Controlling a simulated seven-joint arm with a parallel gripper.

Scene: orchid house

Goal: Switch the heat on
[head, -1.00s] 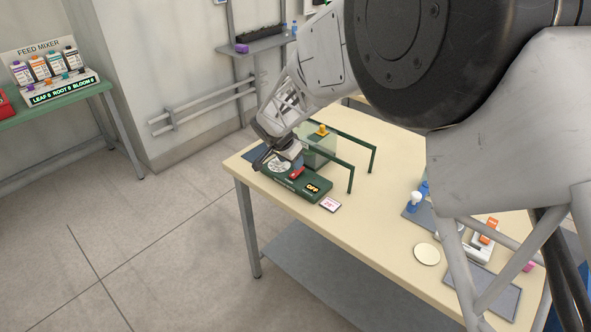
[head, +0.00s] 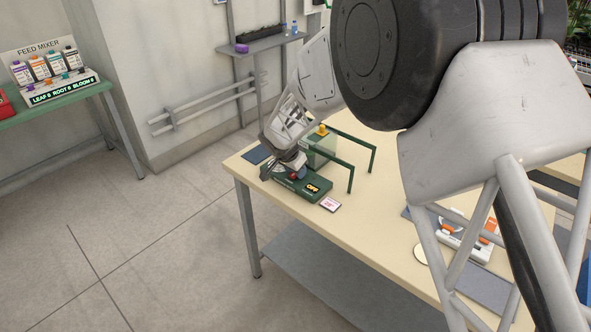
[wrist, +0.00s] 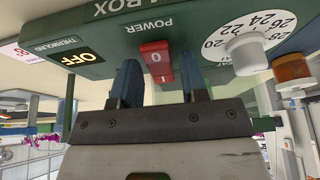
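The green control box (head: 318,197) stands on the table. Its display (head: 313,189) reads OFF, also in the wrist view (wrist: 68,57). My gripper (wrist: 160,85) is open and empty, with blue-padded fingers apart on either side of the switch. I cannot tell whether either finger touches it. In the head view my gripper (head: 284,174) is over the box's left part and hides the dial.
Dark green rails (head: 352,178) stand beside the box, with a yellow knob (head: 322,130) behind it. A pink-and-white card (head: 330,204) lies in front on the table (head: 375,240). A white device with orange parts (head: 468,240) sits at the right. The table's middle is clear.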

